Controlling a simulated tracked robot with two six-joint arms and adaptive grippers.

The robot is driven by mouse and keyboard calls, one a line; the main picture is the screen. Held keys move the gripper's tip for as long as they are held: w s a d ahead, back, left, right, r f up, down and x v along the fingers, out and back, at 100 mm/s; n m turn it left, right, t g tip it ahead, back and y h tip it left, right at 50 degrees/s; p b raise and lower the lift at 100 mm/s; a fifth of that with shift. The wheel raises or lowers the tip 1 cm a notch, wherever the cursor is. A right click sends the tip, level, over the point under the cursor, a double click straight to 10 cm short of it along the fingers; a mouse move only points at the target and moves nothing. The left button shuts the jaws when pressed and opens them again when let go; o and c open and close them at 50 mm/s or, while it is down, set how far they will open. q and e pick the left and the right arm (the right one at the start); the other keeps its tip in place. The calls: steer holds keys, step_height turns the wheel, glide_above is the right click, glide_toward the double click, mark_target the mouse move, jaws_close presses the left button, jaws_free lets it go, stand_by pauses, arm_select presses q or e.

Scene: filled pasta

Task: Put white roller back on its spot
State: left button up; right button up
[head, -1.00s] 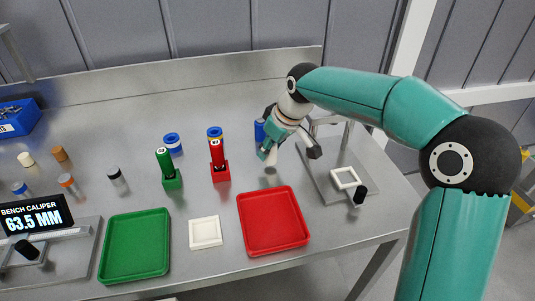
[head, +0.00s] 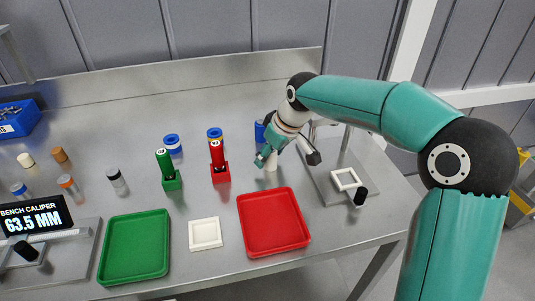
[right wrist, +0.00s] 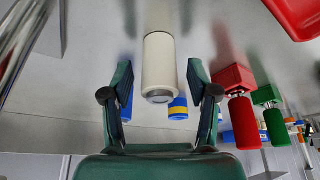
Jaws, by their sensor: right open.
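The white roller (head: 271,163) stands upright on the steel bench, right of the red holder and behind the red tray. My right gripper (head: 266,157) is right at it, partly covering it in the head view. In the right wrist view the white roller (right wrist: 158,62) lies between the two spread fingers of my right gripper (right wrist: 160,75), with a gap on each side. The gripper is open and holds nothing. No empty spot for the roller can be made out for sure. My left gripper is not in view.
A red tray (head: 245,233), a white square tray (head: 205,246) and a green tray (head: 104,270) lie along the front. Red (head: 220,173) and green (head: 171,181) holders with rollers stand behind. A blue cylinder (head: 259,131) is close behind my gripper. A fixture plate (head: 325,185) lies right.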

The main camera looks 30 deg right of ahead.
steer(key=v, duration=1.2)
steer(key=shift+p, duration=0.35)
